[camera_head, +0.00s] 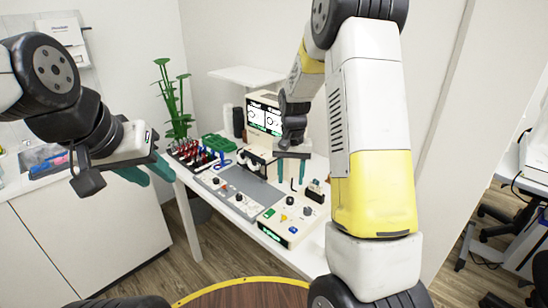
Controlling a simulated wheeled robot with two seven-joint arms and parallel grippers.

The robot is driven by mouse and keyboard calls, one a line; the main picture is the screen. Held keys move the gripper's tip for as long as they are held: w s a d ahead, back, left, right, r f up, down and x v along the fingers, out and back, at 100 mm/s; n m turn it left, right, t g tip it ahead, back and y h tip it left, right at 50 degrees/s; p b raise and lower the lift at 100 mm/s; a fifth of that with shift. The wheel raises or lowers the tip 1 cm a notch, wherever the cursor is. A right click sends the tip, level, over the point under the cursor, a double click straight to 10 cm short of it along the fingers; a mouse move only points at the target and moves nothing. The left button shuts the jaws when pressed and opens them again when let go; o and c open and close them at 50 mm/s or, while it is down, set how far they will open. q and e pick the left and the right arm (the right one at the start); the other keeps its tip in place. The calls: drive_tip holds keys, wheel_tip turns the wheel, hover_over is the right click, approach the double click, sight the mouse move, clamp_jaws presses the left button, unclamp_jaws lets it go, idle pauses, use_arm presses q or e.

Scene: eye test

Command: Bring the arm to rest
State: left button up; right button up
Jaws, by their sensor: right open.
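My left gripper (160,182) hangs at the left, in front of the white cabinet side. Its two teal fingers show a gap, with nothing seen between them. My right gripper (291,183) points down over the right part of the white table, beside a white device with round dials. Its dark teal fingers are apart and empty. My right arm (375,130), white and yellow, stands large in the right half of the view. Whether the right fingertips touch anything below cannot be told.
The white table (190,176) holds a dial device (264,114), a grey mat (252,186), a control panel (292,222), a rack of coloured tools (190,152) and a green plant-like stand (175,100). A white cabinet (90,235) is at left. Wooden floor shows between.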

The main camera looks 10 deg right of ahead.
drive_tip(key=s+a+r+n+t+y, duration=0.1)
drive_tip(key=s+r+t, duration=0.1)
drive_tip(key=s+r, duration=0.45)
drive_tip(key=s+r+n+t+y, duration=0.1)
drive_tip(key=s+r, duration=0.3)
drive_tip(key=r, duration=0.6)
drive_tip(key=s+r+n+t, duration=0.1)
drive_tip(key=s+r, duration=0.1)
drive_tip(key=s, duration=0.5)
drive_tip(key=s+a+r+t, duration=0.1)
drive_tip(key=s+r+t, duration=0.1)
drive_tip(key=s, duration=0.5)
drive_tip(key=shift+a+r+n, duration=0.25)
drive_tip(key=shift+r+n, duration=0.15)
drive_tip(key=shift+w, duration=0.1)
idle(1.7)
